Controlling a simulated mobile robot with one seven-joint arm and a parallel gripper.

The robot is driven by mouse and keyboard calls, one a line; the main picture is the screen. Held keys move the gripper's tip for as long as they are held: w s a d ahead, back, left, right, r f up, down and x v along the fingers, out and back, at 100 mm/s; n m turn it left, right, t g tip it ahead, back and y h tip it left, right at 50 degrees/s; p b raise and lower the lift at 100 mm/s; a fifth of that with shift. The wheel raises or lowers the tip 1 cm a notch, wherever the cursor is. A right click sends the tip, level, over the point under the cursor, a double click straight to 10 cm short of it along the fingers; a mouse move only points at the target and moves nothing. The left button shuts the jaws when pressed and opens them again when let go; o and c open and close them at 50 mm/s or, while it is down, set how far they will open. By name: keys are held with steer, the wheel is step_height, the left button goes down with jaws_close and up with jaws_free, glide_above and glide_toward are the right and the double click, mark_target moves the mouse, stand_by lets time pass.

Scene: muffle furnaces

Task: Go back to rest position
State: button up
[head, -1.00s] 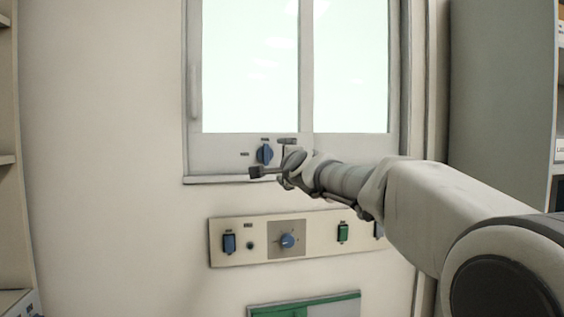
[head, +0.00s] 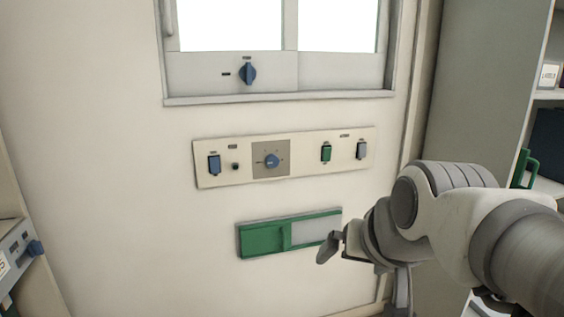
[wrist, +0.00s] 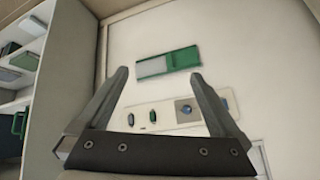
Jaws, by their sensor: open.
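My gripper (wrist: 160,85) is open and empty, with both fingers showing in the wrist view. In the head view only part of my gripper (head: 330,248) shows, low at the right and beside the green-framed panel (head: 262,238). That panel (wrist: 168,63) also shows in the wrist view, beyond and between the fingertips. The control panel (head: 225,178) with its blue knob (head: 271,161) and small switches is on the wall above the green-framed panel. My gripper is apart from all of these.
The window's blue handle (head: 248,73) sits on its lower frame above the control panel. A shelf unit (head: 490,90) stands at the right, close to my arm. A box with a blue knob (head: 35,248) is at the lower left. The wall's left part is clear.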

steer(key=s+d+f+n+g+h+p, duration=0.15)
steer(key=s+d+f, duration=0.3)
steer(key=s, duration=0.45)
step_height(320, 180, up, 24)
steer(key=a+p, duration=0.1)
steer(key=p, duration=2.3)
steer(key=shift+r+g+p, duration=0.2)
steer(key=shift+g+p, duration=0.15)
steer(key=shift+p, duration=0.05)
steer(key=shift+w+y, duration=0.1)
steer(key=shift+y, duration=0.15)
steer(key=shift+c, duration=0.2)
